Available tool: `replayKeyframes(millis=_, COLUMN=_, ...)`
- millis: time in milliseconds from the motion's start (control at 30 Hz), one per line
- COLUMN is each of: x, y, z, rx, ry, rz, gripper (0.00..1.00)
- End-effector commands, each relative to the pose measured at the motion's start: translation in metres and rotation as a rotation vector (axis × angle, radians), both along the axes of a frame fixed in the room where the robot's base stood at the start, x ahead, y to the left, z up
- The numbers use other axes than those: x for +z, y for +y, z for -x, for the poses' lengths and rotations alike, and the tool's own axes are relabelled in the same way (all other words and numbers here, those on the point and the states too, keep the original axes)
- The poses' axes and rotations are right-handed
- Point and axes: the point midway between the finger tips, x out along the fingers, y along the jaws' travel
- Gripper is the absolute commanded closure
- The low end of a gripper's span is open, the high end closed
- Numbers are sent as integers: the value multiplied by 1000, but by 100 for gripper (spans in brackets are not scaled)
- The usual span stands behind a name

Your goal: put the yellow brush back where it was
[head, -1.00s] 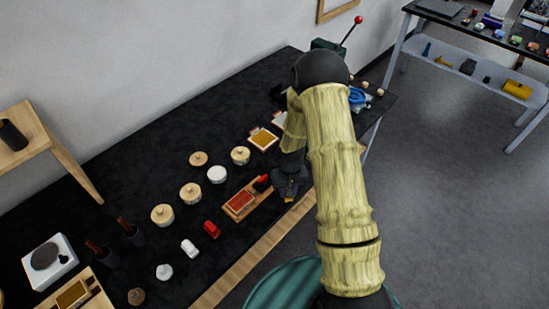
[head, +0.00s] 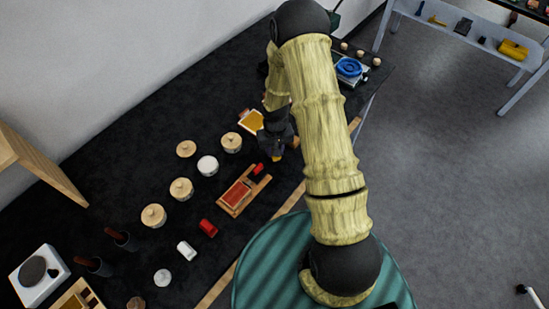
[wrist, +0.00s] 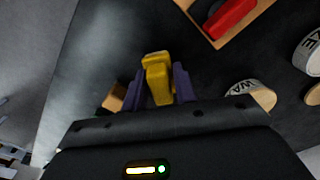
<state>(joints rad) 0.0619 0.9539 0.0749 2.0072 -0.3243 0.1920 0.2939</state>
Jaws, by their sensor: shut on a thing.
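My gripper (head: 276,142) is over the black table, just beyond the wooden tray with the red block. It is shut on the yellow brush (wrist: 157,76), which sits between the two purple fingers (wrist: 159,84) in the wrist view. In the head view only a small yellow tip of the brush (head: 277,158) shows below the gripper; my gripper hides the rest. Whether the brush touches the table I cannot tell.
The wooden tray with a red pad (head: 221,207) and a red piece (head: 258,169) lies nearer; the red piece also shows in the wrist view (wrist: 230,17). Several round lidded tins (head: 181,188) stand left. A blue coiled item (head: 348,67) lies at the table's far end.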

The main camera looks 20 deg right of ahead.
Motion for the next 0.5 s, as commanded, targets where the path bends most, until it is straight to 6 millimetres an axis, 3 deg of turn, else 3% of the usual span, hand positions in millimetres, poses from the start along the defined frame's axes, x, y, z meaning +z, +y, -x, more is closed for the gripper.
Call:
replayKeyframes(millis=167, x=12, y=0, z=-4, rx=103, ry=-5, rz=-10, gripper=93)
replayKeyframes(millis=500, x=71, y=-2, z=0, rx=551, ry=-7, rz=-5, gripper=93)
